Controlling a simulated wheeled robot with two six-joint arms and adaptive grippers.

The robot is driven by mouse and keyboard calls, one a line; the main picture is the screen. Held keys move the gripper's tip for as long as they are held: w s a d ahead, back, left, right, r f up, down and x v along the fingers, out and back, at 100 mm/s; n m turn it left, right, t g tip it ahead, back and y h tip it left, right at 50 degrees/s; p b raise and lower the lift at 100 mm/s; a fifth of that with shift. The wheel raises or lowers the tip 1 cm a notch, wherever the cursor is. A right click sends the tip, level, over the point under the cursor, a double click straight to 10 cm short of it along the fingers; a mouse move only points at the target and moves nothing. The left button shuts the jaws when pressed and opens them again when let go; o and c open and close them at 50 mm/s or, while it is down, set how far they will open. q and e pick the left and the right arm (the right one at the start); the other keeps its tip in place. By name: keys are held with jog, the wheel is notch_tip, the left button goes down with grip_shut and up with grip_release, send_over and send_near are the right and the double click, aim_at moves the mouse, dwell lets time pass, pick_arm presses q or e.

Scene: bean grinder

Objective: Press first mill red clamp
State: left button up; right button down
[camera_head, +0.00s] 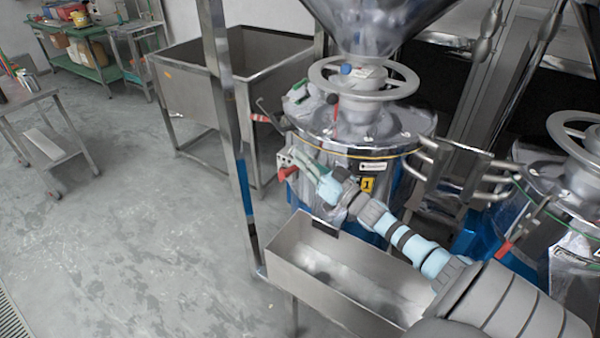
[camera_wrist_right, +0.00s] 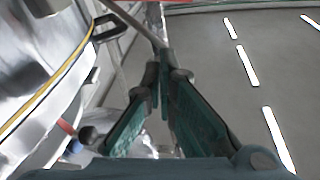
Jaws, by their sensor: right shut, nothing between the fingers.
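The first mill (camera_head: 352,150) is a shiny steel drum with a yellow "1" label, a yellow line around its top and a handwheel. A red clamp handle (camera_head: 261,118) sticks out at its upper left beside a thin dark lever. Another red part (camera_head: 288,172) shows lower on its left side, close to my right gripper (camera_head: 308,167). My right gripper reaches in from the lower right along the mill's front and is shut and empty. In the right wrist view its green fingers (camera_wrist_right: 162,75) meet at the tips, below a dark rod; contact cannot be told. My left gripper is out of view.
A steel trough (camera_head: 330,262) stands below my right arm. A steel post (camera_head: 228,130) and a large bin (camera_head: 180,100) are left of the mill. A second mill (camera_head: 545,215) with its own red handle (camera_head: 503,250) is at the right.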

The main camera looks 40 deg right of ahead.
aim_at(294, 170)
jog(key=f, duration=0.2)
jog(key=w+f, duration=0.1)
jog(key=shift+a+f+b, duration=0.1)
jog(key=shift+a+b, duration=0.2)
jog(key=shift+a, duration=0.05)
jog(key=shift+d, duration=0.1)
